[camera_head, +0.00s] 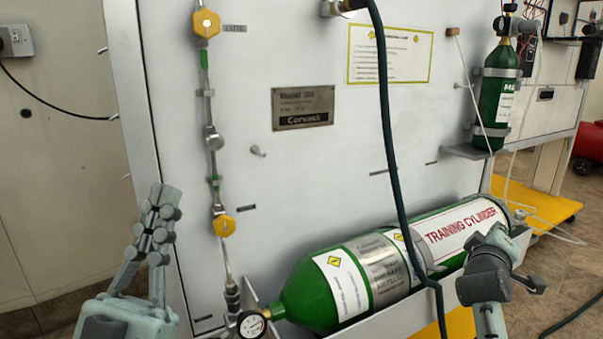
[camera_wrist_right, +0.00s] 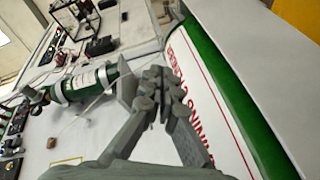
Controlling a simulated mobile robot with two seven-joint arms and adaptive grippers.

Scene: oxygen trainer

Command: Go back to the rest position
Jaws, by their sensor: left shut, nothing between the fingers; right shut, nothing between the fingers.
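My left gripper (camera_head: 160,210) is shut and empty in the head view, pointing up in front of the left edge of the white panel. My right gripper (camera_head: 492,240) is at the right, in front of the right end of the green training cylinder (camera_head: 315,300). The right wrist view shows its fingers (camera_wrist_right: 155,80) closed together with nothing between them. The cylinder's red-lettered label (camera_wrist_right: 205,95) fills the right of that view. I cannot tell whether the right gripper touches the cylinder.
The white panel (camera_head: 300,170) carries a pipe with yellow valves (camera_head: 206,23). A dark hose (camera_head: 388,130) hangs across the cylinder. A gauge (camera_head: 251,325) sits at the cylinder's left end. A small green cylinder (camera_head: 490,90) stands on a bracket at the upper right. Floor shows at the right.

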